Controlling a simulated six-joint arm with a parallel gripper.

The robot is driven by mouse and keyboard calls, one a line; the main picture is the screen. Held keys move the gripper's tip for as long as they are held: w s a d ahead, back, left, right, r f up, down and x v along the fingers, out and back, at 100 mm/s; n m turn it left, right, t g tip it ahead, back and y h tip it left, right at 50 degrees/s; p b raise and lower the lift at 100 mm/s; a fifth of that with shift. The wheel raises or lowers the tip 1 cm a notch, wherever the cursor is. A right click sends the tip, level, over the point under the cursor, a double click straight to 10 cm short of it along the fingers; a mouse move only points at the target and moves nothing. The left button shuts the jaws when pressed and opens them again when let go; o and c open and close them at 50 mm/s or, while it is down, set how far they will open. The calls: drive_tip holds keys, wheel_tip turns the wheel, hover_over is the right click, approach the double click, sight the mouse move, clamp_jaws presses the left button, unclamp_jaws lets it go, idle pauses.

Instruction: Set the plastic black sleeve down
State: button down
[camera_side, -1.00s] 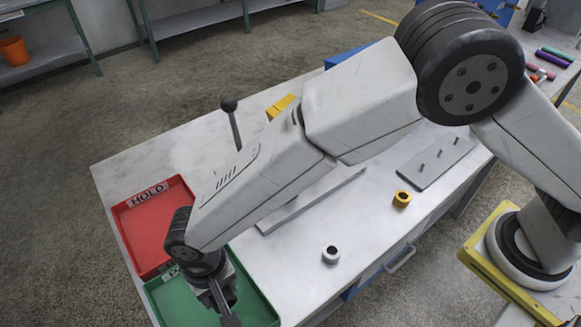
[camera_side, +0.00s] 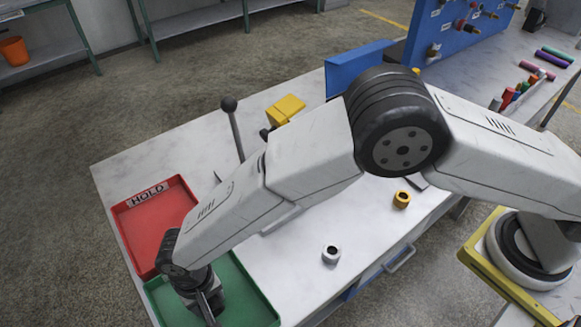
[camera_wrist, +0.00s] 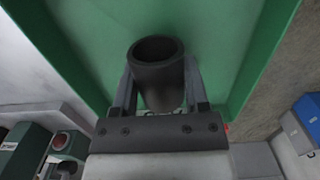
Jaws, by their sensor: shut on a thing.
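The black sleeve (camera_wrist: 158,75) is a short dark hollow cylinder. In the wrist view it is between the two fingers of my gripper (camera_wrist: 158,92), which is shut on it, with its open end showing. The green tray (camera_wrist: 225,50) fills the background behind it. In the side view my gripper (camera_side: 208,308) is low over the green tray (camera_side: 247,290), at its left part. The sleeve is hard to make out there, hidden by my gripper. I cannot tell whether the sleeve touches the tray floor.
A red tray (camera_side: 158,235) marked HOLD adjoins the green one. A white ring (camera_side: 331,254) and a yellow ring (camera_side: 402,199) stand on the bench to the right. A lever with a ball knob (camera_side: 232,125) rises behind my arm, near a yellow block (camera_side: 286,110).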

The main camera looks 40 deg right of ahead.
drive_tip(key=shift+f, duration=0.55)
drive_tip(key=shift+f, duration=0.2)
drive_tip(key=shift+c, duration=0.5)
unclamp_jaws()
drive_tip(key=shift+r, duration=0.1)
drive_tip(key=r, duration=1.2)
drive_tip(key=shift+w+r, duration=0.1)
drive_tip(key=shift+w, duration=0.25)
